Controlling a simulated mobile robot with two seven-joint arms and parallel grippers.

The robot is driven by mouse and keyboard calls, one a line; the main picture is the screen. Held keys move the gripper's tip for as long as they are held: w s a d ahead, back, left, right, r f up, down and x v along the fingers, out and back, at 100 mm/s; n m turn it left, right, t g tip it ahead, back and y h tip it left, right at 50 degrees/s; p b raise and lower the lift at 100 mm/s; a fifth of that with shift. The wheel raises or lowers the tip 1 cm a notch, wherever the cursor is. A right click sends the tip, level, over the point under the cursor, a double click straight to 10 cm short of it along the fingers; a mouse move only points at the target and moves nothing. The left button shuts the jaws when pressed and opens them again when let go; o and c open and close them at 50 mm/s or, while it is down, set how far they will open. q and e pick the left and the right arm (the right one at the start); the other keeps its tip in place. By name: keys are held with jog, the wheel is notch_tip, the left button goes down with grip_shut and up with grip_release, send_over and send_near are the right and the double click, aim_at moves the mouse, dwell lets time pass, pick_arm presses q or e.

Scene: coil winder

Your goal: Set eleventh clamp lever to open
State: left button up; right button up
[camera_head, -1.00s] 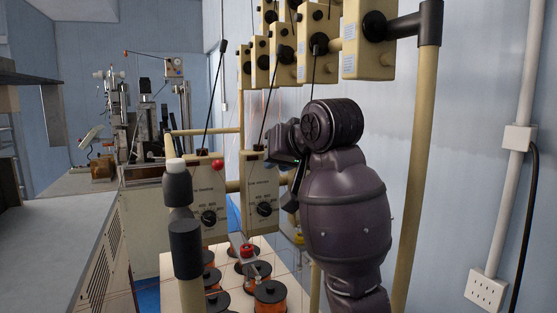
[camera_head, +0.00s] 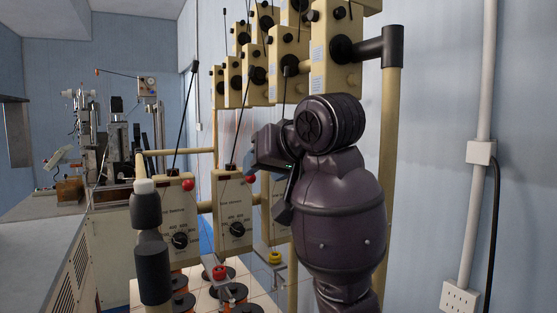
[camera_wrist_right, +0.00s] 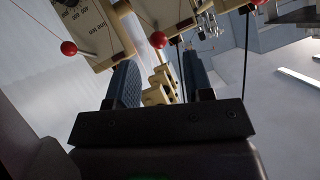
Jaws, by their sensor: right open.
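My right gripper (camera_head: 251,179) is open in the head view, beside the cream tension units; its fingers are partly hidden. In the right wrist view the two blue-grey fingers (camera_wrist_right: 163,75) are apart with nothing gripped between them. Small fittings with a red top (camera_head: 220,271) and a yellow top (camera_head: 275,258) show below the units. I cannot tell which part is the eleventh clamp lever or how it is set. My left gripper is not in view.
Cream units with dials (camera_head: 236,215) and thin black rods stand close to the gripper. A row of cream blocks (camera_head: 289,61) hangs above. Red balls on wires (camera_wrist_right: 158,40) are near the fingers. Copper spools (camera_head: 234,291) stand below. A pale post (camera_head: 389,140) is right.

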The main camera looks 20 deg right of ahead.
jog(key=shift+v, duration=2.3)
jog(key=shift+d, duration=0.1)
jog(key=shift+f, duration=0.1)
